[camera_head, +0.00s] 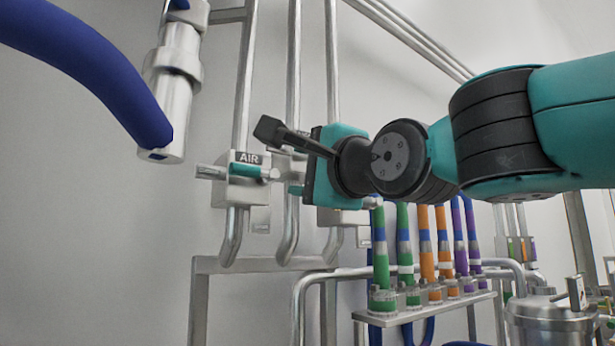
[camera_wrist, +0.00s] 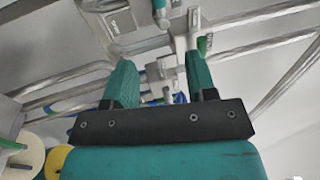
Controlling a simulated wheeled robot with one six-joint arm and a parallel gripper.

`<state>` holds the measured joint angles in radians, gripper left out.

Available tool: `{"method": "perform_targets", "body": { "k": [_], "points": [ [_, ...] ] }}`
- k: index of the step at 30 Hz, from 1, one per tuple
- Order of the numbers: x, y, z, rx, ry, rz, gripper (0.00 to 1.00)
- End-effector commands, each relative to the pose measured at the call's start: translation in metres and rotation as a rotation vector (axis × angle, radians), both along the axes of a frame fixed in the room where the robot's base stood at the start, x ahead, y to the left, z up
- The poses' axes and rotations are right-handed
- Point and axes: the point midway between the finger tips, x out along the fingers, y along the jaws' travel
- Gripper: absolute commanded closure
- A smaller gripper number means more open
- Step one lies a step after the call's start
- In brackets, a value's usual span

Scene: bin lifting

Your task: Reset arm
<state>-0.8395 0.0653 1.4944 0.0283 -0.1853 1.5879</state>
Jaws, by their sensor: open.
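My arm (camera_head: 490,130), teal and black, reaches in from the right in the head view. It is raised and bent, level with the wall pipes. My gripper (camera_wrist: 160,75) shows in the wrist view with its two teal fingers apart and nothing between them. In the head view my gripper's teal body (camera_head: 325,170) is seen partly behind a black wrist part, and its fingertips are hard to make out. Pipes and fittings show beyond the fingers in the wrist view; I cannot tell the distance.
A valve block labelled AIR (camera_head: 247,165) is just left of my gripper. A blue hose (camera_head: 85,65) with a metal coupling (camera_head: 172,90) hangs at upper left. Below the arm, colour-banded hoses stand in a metal rack (camera_head: 425,308). A steel vessel (camera_head: 550,325) is at lower right.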

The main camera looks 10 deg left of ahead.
Motion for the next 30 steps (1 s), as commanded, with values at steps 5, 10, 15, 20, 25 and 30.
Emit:
{"method": "perform_targets", "body": {
  "k": [5, 10, 15, 20, 25, 30],
  "points": [
    [0.0, 0.0, 0.0, 0.0, 0.0, 0.0, 0.48],
    [0.003, -0.005, -0.011, -0.052, 0.0, -0.01, 0.48],
    [0.012, -0.04, -0.089, -0.404, 0.005, -0.033, 0.48],
    [-0.007, -0.103, -0.199, -0.88, 0.018, 0.065, 0.48],
    [-0.065, -0.173, -0.301, -1.278, 0.021, 0.33, 0.48],
    [-0.138, -0.226, -0.369, -1.485, -0.005, 0.666, 0.48]
  ]
}}
